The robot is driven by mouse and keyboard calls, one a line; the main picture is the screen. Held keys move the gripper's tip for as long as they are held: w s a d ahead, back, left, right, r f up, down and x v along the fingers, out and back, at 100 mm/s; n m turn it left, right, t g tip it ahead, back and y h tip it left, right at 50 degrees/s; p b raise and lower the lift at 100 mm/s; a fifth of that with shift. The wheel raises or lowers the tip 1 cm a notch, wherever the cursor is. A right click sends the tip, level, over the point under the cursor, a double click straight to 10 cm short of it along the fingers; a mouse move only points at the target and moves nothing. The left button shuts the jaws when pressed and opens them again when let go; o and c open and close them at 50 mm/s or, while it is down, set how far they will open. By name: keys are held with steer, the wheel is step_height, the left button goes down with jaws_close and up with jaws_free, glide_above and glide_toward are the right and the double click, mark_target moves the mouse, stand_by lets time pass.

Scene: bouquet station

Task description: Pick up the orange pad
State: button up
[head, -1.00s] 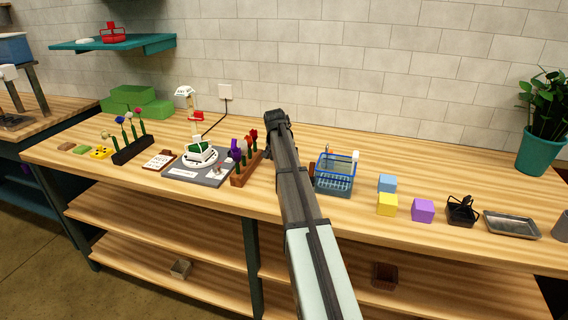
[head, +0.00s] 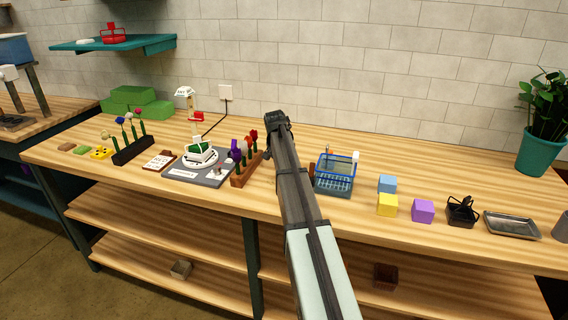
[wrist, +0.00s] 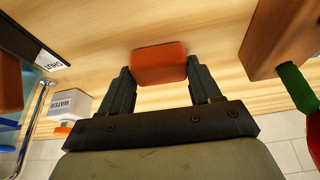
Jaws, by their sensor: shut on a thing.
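The orange pad (wrist: 160,62) is a small reddish-orange block in the wrist view, between the two dark fingers of my gripper (wrist: 158,78). The fingers are shut on its two sides. I cannot tell whether it touches the wooden table below or is clear of it.
The wooden rack with flowers (head: 243,176) stands left of my arm, and the blue basket (head: 334,178) right of it. A white bottle marked WATER (wrist: 68,105) shows in the wrist view. Yellow (head: 387,204) and purple (head: 422,211) cubes sit farther right.

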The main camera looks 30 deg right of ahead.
steer(key=shift+r, duration=0.15)
step_height(320, 180, up, 10)
stand_by(0.6)
